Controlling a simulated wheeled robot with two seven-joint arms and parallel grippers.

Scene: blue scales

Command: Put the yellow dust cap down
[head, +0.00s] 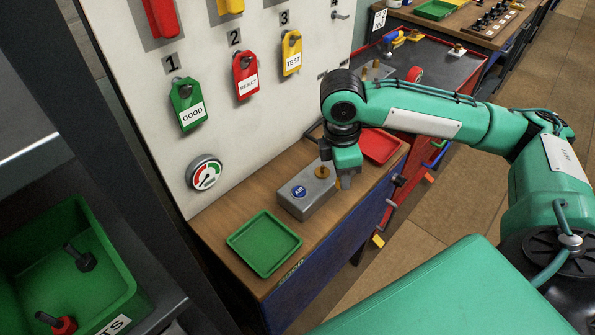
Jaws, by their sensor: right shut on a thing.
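My right gripper (346,178) points down at the right end of a grey block (308,197) with a blue AIR label, close beside its brass fitting (322,172). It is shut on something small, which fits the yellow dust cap. The jaws and wrist hide nearly all of it, so I cannot tell whether it touches the block or the bench. My left gripper is not in view.
On the wooden bench (232,204), a green tray (264,244) is empty in front and a red tray (381,146) lies behind my gripper. A white board with a gauge (204,173) and hanging tags rises behind. A green bin (110,268) stands at the left.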

